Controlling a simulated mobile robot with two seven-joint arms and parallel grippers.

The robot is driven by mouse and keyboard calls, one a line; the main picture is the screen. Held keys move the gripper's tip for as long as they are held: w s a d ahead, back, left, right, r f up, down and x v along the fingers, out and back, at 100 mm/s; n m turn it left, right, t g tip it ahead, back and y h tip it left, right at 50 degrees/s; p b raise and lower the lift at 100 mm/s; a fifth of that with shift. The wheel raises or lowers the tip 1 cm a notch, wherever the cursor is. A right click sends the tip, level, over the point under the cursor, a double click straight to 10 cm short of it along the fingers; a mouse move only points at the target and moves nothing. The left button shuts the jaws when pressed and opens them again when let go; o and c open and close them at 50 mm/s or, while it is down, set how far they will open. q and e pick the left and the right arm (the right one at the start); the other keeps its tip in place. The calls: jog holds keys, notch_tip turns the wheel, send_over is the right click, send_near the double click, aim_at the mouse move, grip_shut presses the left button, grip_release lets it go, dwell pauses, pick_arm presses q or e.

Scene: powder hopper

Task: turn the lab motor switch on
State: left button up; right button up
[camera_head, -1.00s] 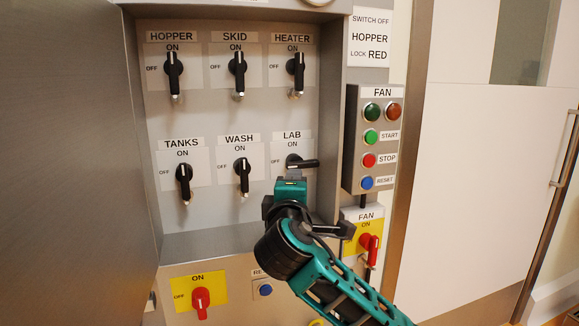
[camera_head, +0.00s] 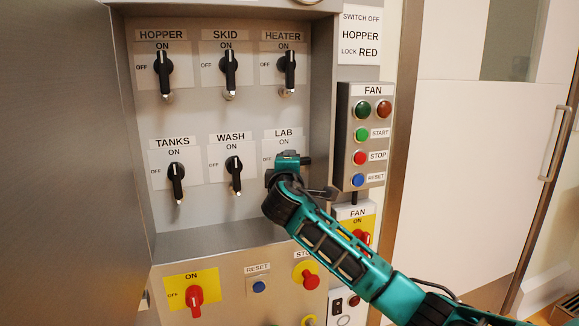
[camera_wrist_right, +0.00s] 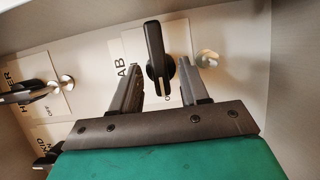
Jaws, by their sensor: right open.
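The lab motor switch (camera_head: 306,160) is a black rotary handle under the LAB label (camera_head: 283,133). Its end shows in the head view, lying sideways, not upright like the other handles. My right gripper (camera_head: 288,160) hides most of it. In the right wrist view the lab switch handle (camera_wrist_right: 154,48) stands between the two fingers of my right gripper (camera_wrist_right: 160,78). The fingers are open, one on each side of it, with gaps visible. My left gripper is not in view.
Several other black switches surround it, including WASH (camera_head: 234,172) on the left and HEATER (camera_head: 289,68) above. The fan button box (camera_head: 364,100) stands close on the right. The recess wall (camera_head: 322,110) is just right.

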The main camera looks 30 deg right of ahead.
grip_shut()
dwell(0.4)
jog(key=shift+s+d+r+m+g+y, duration=0.2)
jog(key=shift+m+y, duration=1.05)
jog(key=shift+m, duration=1)
jog(key=shift+w+d+r+m+g+y, duration=0.1)
jog(key=shift+m+g+y, duration=0.25)
jog(key=shift+m+y, duration=1.35)
jog(key=shift+s+d+r+m+g+y, duration=0.2)
jog(key=shift+m+y, duration=0.55)
jog(key=shift+m, duration=2)
jog(key=shift+w, duration=0.15)
